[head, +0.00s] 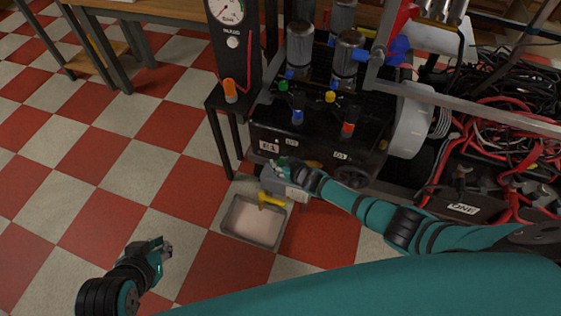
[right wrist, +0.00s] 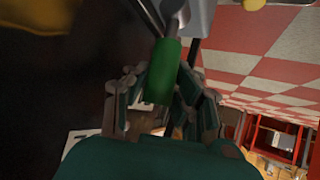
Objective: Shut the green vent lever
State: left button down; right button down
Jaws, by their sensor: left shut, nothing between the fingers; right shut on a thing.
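The green vent lever (right wrist: 162,72) shows in the right wrist view as a green cylindrical handle on a grey metal stem. My right gripper (right wrist: 160,90) is shut on this handle, with a finger on each side. In the head view my right gripper (head: 283,166) is at the low front of the black machine (head: 315,140), and it mostly hides the green lever there. My left gripper (head: 162,250) is shut and empty, over the checkered floor at the lower left, away from the machine.
A yellow handle (head: 270,201) sticks out just below my right gripper, above a grey tray (head: 226,218) on the floor. A black gauge post (head: 231,55) stands left of the machine. Tangled cables (head: 515,95) fill the right side.

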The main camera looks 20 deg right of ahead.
jog(key=shift+w+d+r, duration=0.15)
jog(key=shift+w+d, duration=0.1)
jog(key=shift+d, duration=0.2)
jog(key=c, duration=1.1)
grip_release()
jog(key=shift+o, duration=0.2)
jog(key=shift+s+a, duration=0.1)
jog(key=shift+s+a, duration=0.15)
jog(key=v, duration=0.7)
jog(key=shift+s+r, duration=0.2)
jog(key=shift+s, duration=0.1)
